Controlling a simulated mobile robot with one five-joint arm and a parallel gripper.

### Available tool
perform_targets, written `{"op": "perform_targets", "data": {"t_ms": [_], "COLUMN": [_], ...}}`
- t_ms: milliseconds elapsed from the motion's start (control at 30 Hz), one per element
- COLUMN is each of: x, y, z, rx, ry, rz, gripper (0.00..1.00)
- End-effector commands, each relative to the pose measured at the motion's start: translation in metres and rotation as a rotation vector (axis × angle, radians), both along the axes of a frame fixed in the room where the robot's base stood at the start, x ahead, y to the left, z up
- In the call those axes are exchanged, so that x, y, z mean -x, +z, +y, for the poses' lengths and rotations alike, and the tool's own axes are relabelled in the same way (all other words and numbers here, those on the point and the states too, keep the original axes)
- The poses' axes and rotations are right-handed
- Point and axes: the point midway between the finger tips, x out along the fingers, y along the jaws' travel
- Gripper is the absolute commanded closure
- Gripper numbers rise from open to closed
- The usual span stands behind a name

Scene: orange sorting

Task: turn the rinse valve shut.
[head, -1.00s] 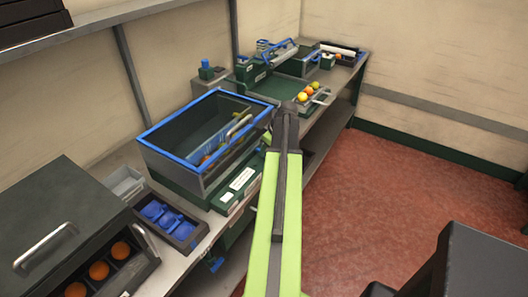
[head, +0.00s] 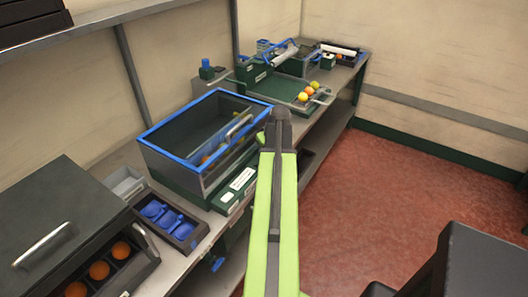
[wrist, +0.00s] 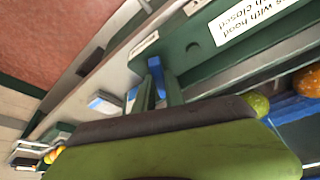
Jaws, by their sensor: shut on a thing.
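The blue valve handle (wrist: 157,72) shows in the wrist view, on the green front panel below the washer. My gripper (wrist: 157,88) has its two dark fingers on either side of this handle and is shut on it. Part of the handle is hidden between the fingers, so I cannot tell its exact angle. A small white label (wrist: 145,43) is beside it. In the head view my own arm hides the gripper and the handle. The washer (head: 190,126) has a blue-rimmed clear hood with fruit inside.
A larger white label (wrist: 245,18) with text about the hood is near the handle. A tray of blue cups (head: 185,232) and a dark box with oranges (head: 60,215) stand on the bench at left. A fruit chute (head: 318,97) lies farther back.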

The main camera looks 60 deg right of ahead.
Motion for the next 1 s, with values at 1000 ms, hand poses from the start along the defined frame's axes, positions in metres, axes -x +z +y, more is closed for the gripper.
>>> {"op": "perform_targets", "data": {"t_ms": [1000], "x": [-0.0009], "y": [0.0005], "z": [0.0004], "rx": [0.001], "ry": [-0.225], "rz": [-0.002], "gripper": [0.79]}}
